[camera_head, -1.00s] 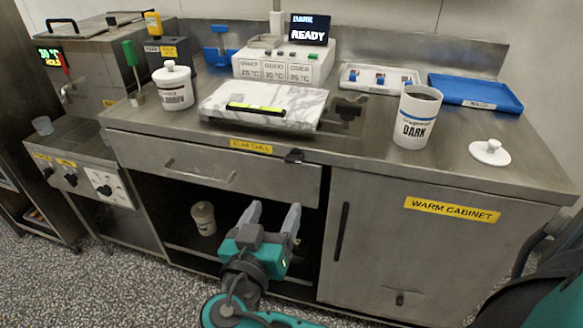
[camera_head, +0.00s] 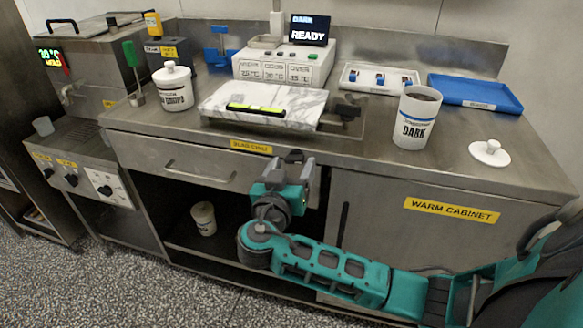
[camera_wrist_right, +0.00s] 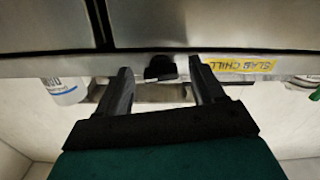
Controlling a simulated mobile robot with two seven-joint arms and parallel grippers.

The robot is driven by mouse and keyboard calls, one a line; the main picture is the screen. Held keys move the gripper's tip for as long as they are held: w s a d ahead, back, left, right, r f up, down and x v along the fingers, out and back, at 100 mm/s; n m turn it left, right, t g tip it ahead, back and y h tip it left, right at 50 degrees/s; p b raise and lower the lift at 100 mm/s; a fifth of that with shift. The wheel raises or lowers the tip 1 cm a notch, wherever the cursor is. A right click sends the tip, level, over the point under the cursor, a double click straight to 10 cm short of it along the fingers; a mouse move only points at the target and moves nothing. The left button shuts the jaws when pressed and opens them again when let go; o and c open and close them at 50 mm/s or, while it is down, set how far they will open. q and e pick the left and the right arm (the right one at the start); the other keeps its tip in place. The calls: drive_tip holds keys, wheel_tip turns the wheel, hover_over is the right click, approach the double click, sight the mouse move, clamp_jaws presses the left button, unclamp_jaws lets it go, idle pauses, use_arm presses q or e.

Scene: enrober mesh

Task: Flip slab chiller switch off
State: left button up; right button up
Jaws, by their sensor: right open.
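The slab chiller switch (camera_head: 294,156) is a small black knob on the counter's front edge, just right of the yellow slab chill label (camera_head: 250,146). My right gripper (camera_head: 289,172) is open and empty, right below and in front of the switch in the head view. In the right wrist view, the switch (camera_wrist_right: 160,67) shows between the tips of my two open fingers (camera_wrist_right: 161,78), apart from both. The label (camera_wrist_right: 240,66) lies to its right there. Whether the switch is on or off is hard to tell. My left gripper is not in view.
A marble slab (camera_head: 265,104) sits on the counter above the switch. A drawer (camera_head: 190,164) and an open shelf with a white container (camera_head: 204,218) are below. The warm cabinet door (camera_head: 400,245) is to the right.

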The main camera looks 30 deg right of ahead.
drive_tip(key=shift+c, duration=0.2)
drive_tip(key=c, duration=1)
drive_tip(key=n+p, duration=0.1)
drive_tip(key=n, duration=0.2)
drive_tip(key=shift+r, duration=0.1)
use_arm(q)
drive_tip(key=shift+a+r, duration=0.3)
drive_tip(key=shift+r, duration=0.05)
use_arm(e)
drive_tip(key=shift+n, duration=0.7)
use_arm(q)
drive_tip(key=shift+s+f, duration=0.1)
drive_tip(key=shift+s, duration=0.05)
use_arm(e)
drive_tip(key=o, duration=1)
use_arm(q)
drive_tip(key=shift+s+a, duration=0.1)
use_arm(e)
drive_tip(key=shift+o, duration=0.2)
drive_tip(key=shift+s, duration=0.1)
